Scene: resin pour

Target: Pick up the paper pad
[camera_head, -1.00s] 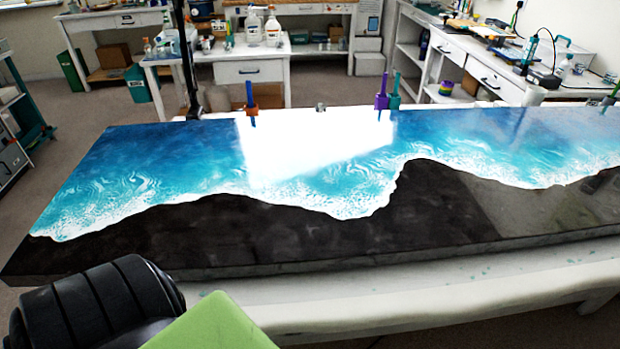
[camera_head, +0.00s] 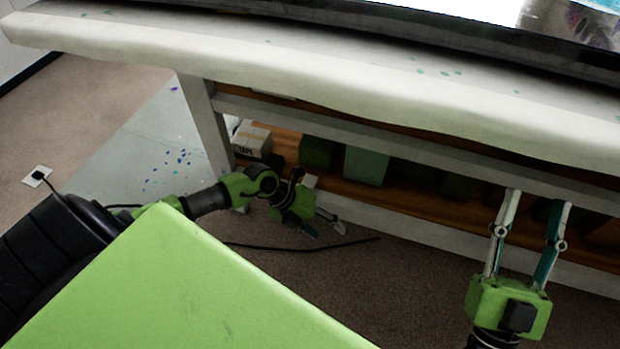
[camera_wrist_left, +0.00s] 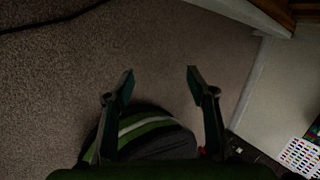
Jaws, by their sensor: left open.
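I cannot make out a paper pad in either current view. My left gripper (camera_head: 328,228) is low over the carpet in front of the table's lower shelf. In the left wrist view its two fingers (camera_wrist_left: 160,80) are apart with nothing between them. My right gripper (camera_head: 536,198) is at the right of the head view, pointing up the picture toward the shelf, its two fingers apart and empty.
The white table edge (camera_head: 300,80) runs across the top. Under it, a wooden shelf (camera_head: 330,183) holds a white box (camera_head: 252,140) and dark green containers. A black cable (camera_head: 300,246) crosses the carpet. A colour-dotted sheet (camera_wrist_left: 302,156) shows in the left wrist view.

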